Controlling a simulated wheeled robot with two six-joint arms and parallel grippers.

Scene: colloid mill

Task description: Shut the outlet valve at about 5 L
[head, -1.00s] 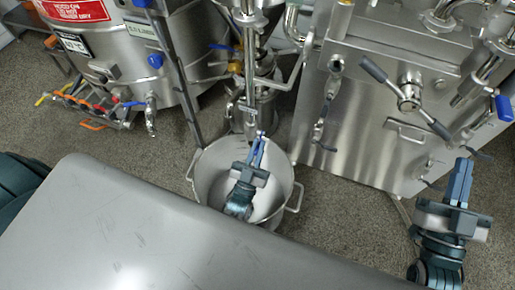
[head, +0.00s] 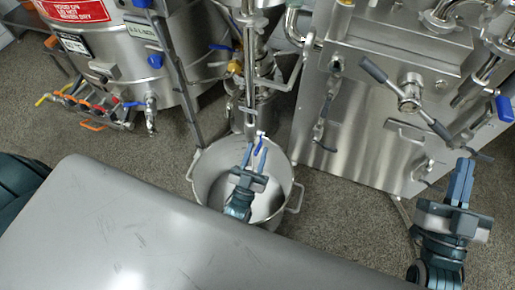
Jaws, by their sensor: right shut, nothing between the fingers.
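The outlet valve's small blue lever (head: 257,143) shows at the end of the outlet, above the back of the steel pot. My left gripper (head: 255,150) is over the pot with its fingers apart. The lever appears between or just behind the fingertips; I cannot tell whether they touch it. The steel pot (head: 208,182) stands on the floor under the outlet, partly hidden by my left gripper and the grey surface in front. Its inside looks pale grey, and I cannot read the level. My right gripper (head: 462,182) is shut and empty at the right, away from the valve.
A steel tank (head: 158,88) with colored valves stands at the back left. A steel machine cabinet (head: 365,135) with a long crossbar handle (head: 410,98) stands at the right, close to my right gripper. Speckled floor (head: 150,150) is clear left of the pot.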

